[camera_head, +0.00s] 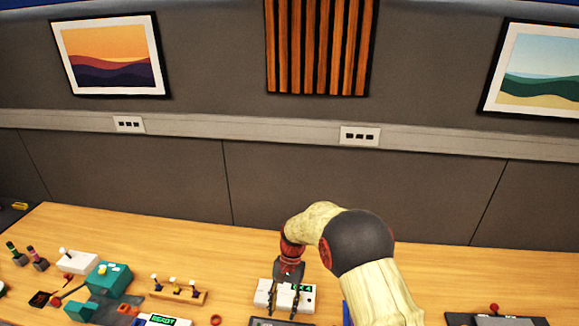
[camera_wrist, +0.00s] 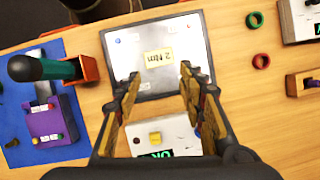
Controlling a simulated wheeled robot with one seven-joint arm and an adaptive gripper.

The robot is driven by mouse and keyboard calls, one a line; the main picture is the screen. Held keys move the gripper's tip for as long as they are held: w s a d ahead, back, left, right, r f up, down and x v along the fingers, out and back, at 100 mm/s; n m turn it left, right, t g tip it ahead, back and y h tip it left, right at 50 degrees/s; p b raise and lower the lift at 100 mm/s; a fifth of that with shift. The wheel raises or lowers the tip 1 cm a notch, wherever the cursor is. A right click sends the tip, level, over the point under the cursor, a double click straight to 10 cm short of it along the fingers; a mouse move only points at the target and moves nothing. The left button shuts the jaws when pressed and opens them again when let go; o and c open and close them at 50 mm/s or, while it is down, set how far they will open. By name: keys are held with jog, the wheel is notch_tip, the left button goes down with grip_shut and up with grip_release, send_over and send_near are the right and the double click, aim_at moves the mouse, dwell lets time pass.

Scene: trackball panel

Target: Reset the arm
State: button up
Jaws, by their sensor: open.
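My gripper (camera_head: 283,305) points down over the front part of the wooden table (camera_head: 225,255), with its fingers apart and nothing between them. In the wrist view its two fingers (camera_wrist: 160,82) stand apart above a white box and a dark-rimmed panel. The white box (camera_head: 263,294) has a green-lit display and lies below the gripper; it also shows in the wrist view with a yellow knob (camera_wrist: 155,138). The dark-rimmed panel (camera_wrist: 130,63) carries a label reading "2 Nm". My arm hides part of the table at centre right.
In the wrist view, a blue mat (camera_wrist: 70,150) with a purple box and a green-handled tool in an orange holder (camera_wrist: 88,67) lies left. Two rings, one red (camera_wrist: 261,61), lie right. A teal box (camera_head: 108,279) and several small devices crowd the table's left side. The back table strip is clear.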

jog(key=s+d+r+n+t+b, duration=0.1)
jog(key=s+d+r+t+b, duration=0.3)
jog(key=s+d+r, duration=0.6)
jog(key=s+d+r+n+t+h+b, duration=0.1)
jog(key=s+d+r+t+b, duration=0.3)
jog(key=s+d+r, duration=0.7)
jog(key=shift+s+r+n+t+h+b, duration=0.35)
jog(key=shift+s+r+n+t, duration=0.5)
jog(key=shift+s+r, duration=1.4)
jog(key=shift+s+f, duration=0.45)
